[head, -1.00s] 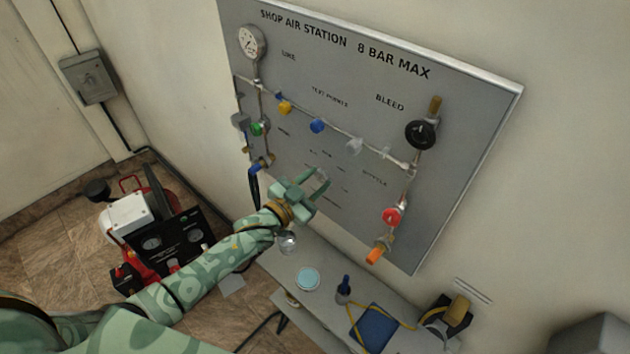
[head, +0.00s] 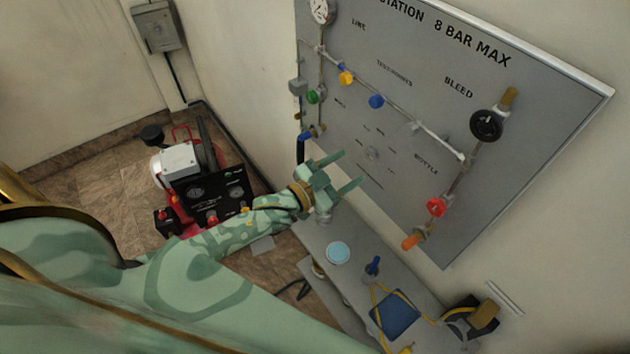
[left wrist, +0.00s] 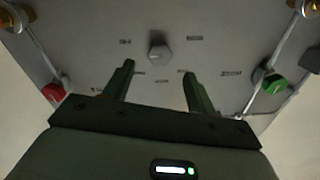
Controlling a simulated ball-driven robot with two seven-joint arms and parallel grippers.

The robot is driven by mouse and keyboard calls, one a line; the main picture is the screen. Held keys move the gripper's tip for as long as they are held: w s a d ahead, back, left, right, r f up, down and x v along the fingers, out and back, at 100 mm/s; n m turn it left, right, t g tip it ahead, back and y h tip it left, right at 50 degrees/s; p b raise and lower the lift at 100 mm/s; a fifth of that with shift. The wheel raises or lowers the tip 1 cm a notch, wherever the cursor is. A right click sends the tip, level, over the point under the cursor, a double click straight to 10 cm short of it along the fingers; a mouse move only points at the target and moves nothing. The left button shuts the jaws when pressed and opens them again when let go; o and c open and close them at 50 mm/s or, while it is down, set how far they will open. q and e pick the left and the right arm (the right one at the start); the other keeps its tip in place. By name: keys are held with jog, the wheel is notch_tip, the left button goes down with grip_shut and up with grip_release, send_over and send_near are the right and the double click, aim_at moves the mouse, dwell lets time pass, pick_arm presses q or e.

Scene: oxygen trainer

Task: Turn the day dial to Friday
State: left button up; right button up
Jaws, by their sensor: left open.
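The day dial is a small grey knob (left wrist: 160,50) on the grey panel, with small dark labels around it. In the head view the dial (head: 372,153) is small and pale, low on the panel. The labels are too small to read, so I cannot tell which day it points to. My left gripper (head: 350,168) is open and empty, its fingers pointing at the panel just left of and below the dial in the head view. In the left wrist view the open fingers (left wrist: 158,70) stand either side below the dial, apart from it. My right gripper is not in view.
Below is a narrow bench with a light-blue disc (head: 338,253) and a blue pad (head: 395,315). A red compressor (head: 200,180) stands on the floor.

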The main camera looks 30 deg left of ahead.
pick_arm(q)
jog(key=b+v, duration=0.1)
jog(key=v, duration=0.9)
jog(key=shift+s, duration=0.3)
jog(key=shift+a, duration=0.15)
jog(key=s+a+f+n+g+y+b, duration=0.1)
jog(key=s+a+f+g+y+b, duration=0.2)
jog(key=f, duration=0.9)
jog(key=s+a+f+n+g+y+b, duration=0.15)
jog(key=s+a+f+g, duration=0.35)
jog(key=f, duration=0.7)
jog(key=s+a+f+y+b, duration=0.25)
jog(key=s+f, duration=0.25)
jog(key=f, duration=0.7)
jog(key=s+d+f+g+b, duration=0.2)
jog(key=s+f+b, duration=0.2)
jog(key=s+f, duration=0.3)
jog(key=s+d+f+n+g+b, duration=0.1)
jog(key=s+d+f+g+b, duration=0.2)
jog(key=s+f, duration=0.5)
jog(key=s+d+f+n+g+b, duration=0.1)
jog(key=s+d+f+g+b, duration=0.1)
jog(key=s+f+b, duration=0.4)
notch_tip(320, 180, down, 4)
jog(key=shift+s+d+r+g+y, duration=0.15)
jog(key=shift+s+d+g+y, duration=0.15)
jog(key=shift+s, duration=0.5)
